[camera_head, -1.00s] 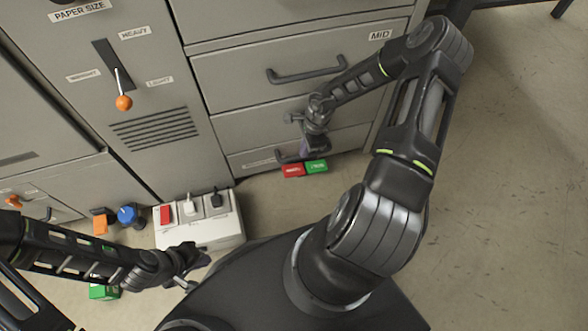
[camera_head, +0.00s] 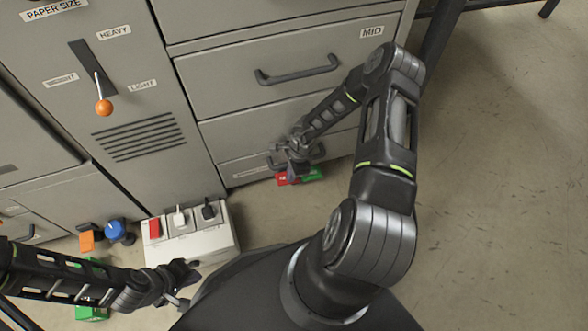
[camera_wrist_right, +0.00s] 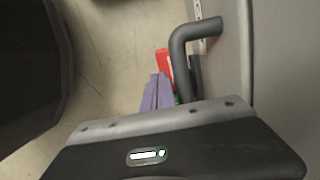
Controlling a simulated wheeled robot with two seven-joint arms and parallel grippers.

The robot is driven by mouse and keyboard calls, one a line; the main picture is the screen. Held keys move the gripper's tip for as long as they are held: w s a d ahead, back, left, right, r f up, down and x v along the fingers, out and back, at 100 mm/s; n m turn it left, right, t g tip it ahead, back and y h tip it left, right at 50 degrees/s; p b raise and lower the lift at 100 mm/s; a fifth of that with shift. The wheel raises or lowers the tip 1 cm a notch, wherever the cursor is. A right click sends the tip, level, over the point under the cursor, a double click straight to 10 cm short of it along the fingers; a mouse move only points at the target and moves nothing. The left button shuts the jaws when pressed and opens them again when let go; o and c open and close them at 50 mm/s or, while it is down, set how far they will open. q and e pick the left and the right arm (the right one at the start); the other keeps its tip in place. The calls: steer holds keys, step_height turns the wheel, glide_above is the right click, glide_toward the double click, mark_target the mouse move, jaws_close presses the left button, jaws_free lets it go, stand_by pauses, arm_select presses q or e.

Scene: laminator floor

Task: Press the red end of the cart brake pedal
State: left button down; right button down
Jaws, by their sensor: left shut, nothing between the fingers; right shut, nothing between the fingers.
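The pedal lies low at the foot of the drawer cabinet, with a red end (camera_head: 282,180) on the left and a green end (camera_head: 313,174) on the right. My right gripper (camera_head: 293,175) is shut and empty. In the head view it overlaps the pedal between the two ends; I cannot tell whether it touches. In the right wrist view the red end (camera_wrist_right: 163,62) shows just beyond the purple-grey fingertips (camera_wrist_right: 157,90), and only a sliver of green shows. My left gripper (camera_head: 192,272) is shut and empty, by the front of the white switch box.
A drawer handle (camera_wrist_right: 184,55) stands close beside the right fingers. The white switch box (camera_head: 215,245) has a red rocker and two other switches. A blue knob (camera_head: 115,229) and orange block (camera_head: 87,241) are left of it. Floor at the right (camera_head: 500,190) is clear.

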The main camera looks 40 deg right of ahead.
mark_target(286, 183)
steer(key=shift+w+a+f+b, duration=0.1)
steer(key=shift+a+f+b, duration=0.05)
steer(key=shift+f, duration=0.45)
steer(key=shift+a+f+b, duration=0.1)
steer(key=shift+f+b, duration=0.05)
steer(key=shift+f, duration=0.45)
steer(key=shift+a, duration=0.1)
steer(key=shift+w+a+f+h, duration=0.2)
steer(key=shift+a+h, duration=0.1)
steer(key=shift+h, duration=0.2)
steer(key=shift+a+f, duration=0.3)
steer(key=shift+f, duration=0.25)
steer(key=shift+r, duration=0.1)
steer(key=r+p, duration=0.1)
steer(key=r, duration=0.1)
steer(key=r+p, duration=0.1)
steer(key=r, duration=0.2)
steer(key=r+p, duration=0.1)
steer(key=r, duration=0.1)
steer(key=shift+s+d+r, duration=0.1)
steer(key=shift+d+r, duration=0.2)
steer(key=shift+r, duration=0.05)
